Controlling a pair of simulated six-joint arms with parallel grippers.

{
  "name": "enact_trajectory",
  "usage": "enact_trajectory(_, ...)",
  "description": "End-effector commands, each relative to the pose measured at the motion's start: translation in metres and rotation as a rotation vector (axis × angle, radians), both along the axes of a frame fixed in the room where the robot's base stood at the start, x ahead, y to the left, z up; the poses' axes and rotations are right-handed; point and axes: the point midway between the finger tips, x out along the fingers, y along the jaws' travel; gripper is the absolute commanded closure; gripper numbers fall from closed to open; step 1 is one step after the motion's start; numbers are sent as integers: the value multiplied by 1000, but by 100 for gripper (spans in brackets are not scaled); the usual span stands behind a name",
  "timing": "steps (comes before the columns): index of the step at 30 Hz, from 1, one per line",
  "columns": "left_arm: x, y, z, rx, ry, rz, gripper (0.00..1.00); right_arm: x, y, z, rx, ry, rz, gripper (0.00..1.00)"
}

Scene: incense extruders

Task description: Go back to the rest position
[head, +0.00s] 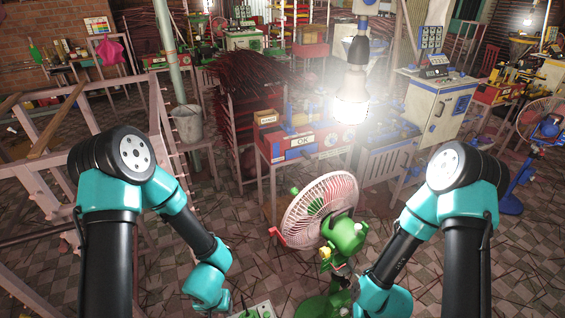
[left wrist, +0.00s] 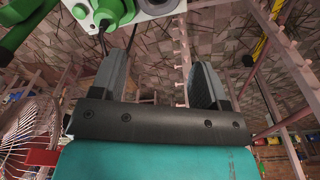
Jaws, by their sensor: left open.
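My left gripper (left wrist: 160,88) is open in the left wrist view, its two dark fingers wide apart with nothing between them. In the head view my left arm reaches down to the bottom edge, and its fingers are not clear there. A white panel with green knobs (left wrist: 150,8) lies just beyond the fingers; its edge also shows at the bottom of the head view (head: 258,311). My right arm comes down at the right, its teal wrist close beside the green fan body. Its fingers are too small and cluttered to read.
A green fan with a pink-white cage (head: 318,208) stands between my arms. Behind it are a red-blue machine (head: 305,145) and a white-blue cabinet (head: 437,105). A pale frame (head: 60,200) stands at the left, and a lit lamp (head: 352,100) hangs above. Tiled floor shows at the right.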

Motion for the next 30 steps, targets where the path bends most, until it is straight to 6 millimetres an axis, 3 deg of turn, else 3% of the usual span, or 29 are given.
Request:
enact_trajectory(12, -13, 31, -25, -142, -22, 70, 32, 0, 0, 0, 0, 0, 0, 100)
enact_trajectory(30, -27, 26, -40, -345, 47, 142, 32, 0, 0, 0, 0, 0, 0, 100)
